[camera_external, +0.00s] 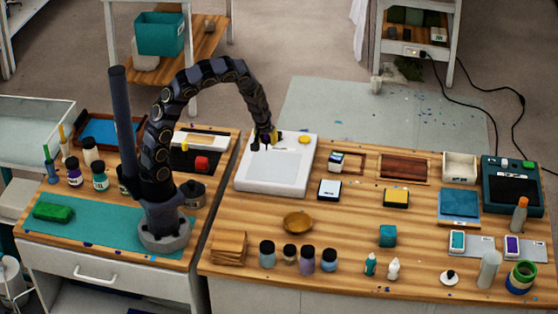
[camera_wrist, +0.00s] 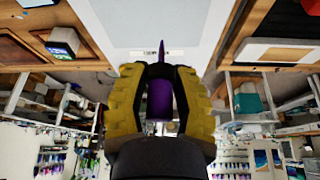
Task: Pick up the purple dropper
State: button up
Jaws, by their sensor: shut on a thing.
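My gripper (camera_external: 264,138) is above the upper part of the white board with a grey panel (camera_external: 267,190). In the wrist view my gripper (camera_wrist: 160,80) has its two yellow-padded fingers closed around the purple dropper (camera_wrist: 160,101). The dropper's thin purple tip points away from the gripper, toward the white board. In the external view the dropper is mostly hidden by the fingers, with only a small bit of purple visible. I cannot tell how high it is above the board.
A yellow item (camera_external: 304,140) lies on the board's top right corner. A small black-topped box (camera_external: 336,162) stands to its right. A brown dish (camera_external: 298,222) and several dark-capped jars (camera_external: 307,260) stand in front. A gap separates the two tables.

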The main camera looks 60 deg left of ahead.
jog(key=shift+r, duration=1.15)
